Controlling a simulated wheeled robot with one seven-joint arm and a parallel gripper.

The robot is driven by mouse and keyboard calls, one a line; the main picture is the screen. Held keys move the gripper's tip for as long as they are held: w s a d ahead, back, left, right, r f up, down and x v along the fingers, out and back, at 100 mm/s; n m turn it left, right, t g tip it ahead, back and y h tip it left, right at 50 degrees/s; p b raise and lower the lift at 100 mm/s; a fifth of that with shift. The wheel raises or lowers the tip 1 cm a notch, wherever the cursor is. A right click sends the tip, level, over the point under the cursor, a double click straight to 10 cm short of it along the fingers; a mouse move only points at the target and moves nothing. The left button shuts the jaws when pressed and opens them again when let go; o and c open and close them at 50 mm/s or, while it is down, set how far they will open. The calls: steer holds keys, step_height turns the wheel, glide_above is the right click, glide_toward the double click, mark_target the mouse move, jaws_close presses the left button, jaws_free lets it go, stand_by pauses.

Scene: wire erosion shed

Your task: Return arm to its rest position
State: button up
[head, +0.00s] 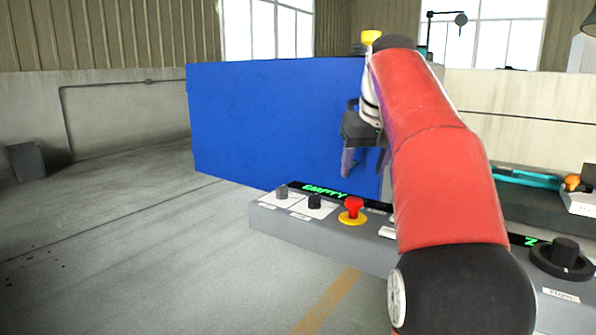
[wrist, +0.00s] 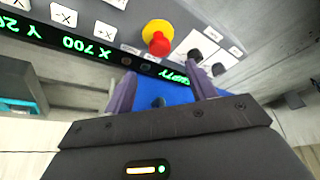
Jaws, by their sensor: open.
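My gripper (head: 365,160) hangs in front of the blue panel, above and behind the control console in the head view. It is open and nothing shows between its fingers. In the wrist view my gripper (wrist: 160,95) has its two purple fingers apart, with the console beyond them. My red arm crosses the head view from the lower right up to the wrist and hides part of the console.
The grey control console (head: 320,233) carries a red emergency button (head: 353,207), black knobs and a green-lit display (head: 325,191). A large blue panel (head: 260,120) stands behind it. A black dial (head: 563,256) is at the right. Open floor (head: 110,250) lies to the left.

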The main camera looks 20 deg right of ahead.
steer(key=shift+a, duration=0.1)
steer(key=s+a+f, duration=0.9)
steer(key=s+a, duration=0.1)
steer(key=s+a+f, duration=0.2)
steer(key=s+f, duration=0.4)
steer(key=f, duration=0.2)
steer(key=s+a+f+n+t, duration=0.1)
steer(key=s+a+f, duration=0.2)
steer(key=s+f, duration=0.4)
steer(key=shift+a+f+y, duration=0.3)
steer(key=shift+f, duration=0.65)
